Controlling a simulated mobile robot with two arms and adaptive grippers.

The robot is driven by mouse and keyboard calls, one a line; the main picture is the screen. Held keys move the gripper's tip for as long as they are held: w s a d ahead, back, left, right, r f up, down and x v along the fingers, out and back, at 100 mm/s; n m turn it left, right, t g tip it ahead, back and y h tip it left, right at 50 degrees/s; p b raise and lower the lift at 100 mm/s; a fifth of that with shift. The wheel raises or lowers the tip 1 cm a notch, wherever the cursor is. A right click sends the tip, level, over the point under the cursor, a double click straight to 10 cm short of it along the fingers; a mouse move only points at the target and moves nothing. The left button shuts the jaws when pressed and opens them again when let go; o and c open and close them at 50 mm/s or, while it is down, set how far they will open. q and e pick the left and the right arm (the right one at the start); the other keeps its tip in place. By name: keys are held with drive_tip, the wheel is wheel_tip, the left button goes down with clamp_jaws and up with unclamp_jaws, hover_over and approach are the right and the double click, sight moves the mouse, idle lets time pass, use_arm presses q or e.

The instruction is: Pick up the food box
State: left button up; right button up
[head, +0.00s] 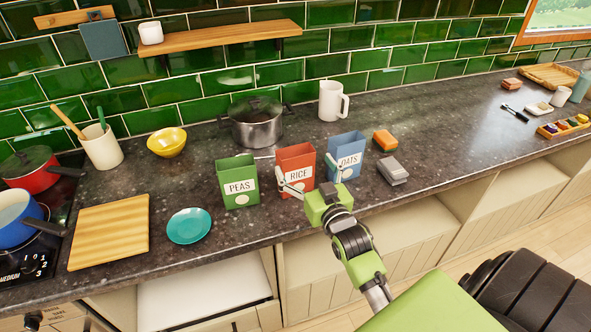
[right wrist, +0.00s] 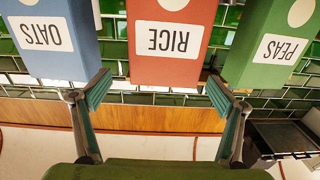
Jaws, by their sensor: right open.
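Three labelled food boxes stand upright in a row on the dark counter: a green PEAS box (head: 237,182), a red RICE box (head: 296,160) and a blue OATS box (head: 346,147). My right gripper (head: 307,172) is open and empty at the front of the RICE box. In the right wrist view, which shows the labels upside down, the fingers (right wrist: 160,92) stand apart to either side of the RICE box (right wrist: 168,65). The OATS box (right wrist: 48,40) and PEAS box (right wrist: 275,45) lie outside the fingers. Contact cannot be told. My left gripper is not in view.
A steel pot (head: 256,128) and white mug (head: 331,102) stand behind the boxes. Counter right of these is fairly clear.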

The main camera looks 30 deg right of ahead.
sight(299, 161)
drive_tip(key=p+x, duration=0.1)
drive_tip(key=x, duration=0.1)
drive_tip(key=a+x, duration=0.1)
drive_tip(key=x, duration=0.1)
drive_tip(key=shift+w+d+p, duration=0.15)
drive_tip(key=shift+w+p, duration=0.1)
drive_tip(key=shift+p, duration=0.15)
drive_tip(key=shift+w+d, duration=0.1)
drive_tip(key=shift+w, duration=0.25)
drive_tip(key=shift+s, duration=0.1)
drive_tip(key=c, duration=1.7)
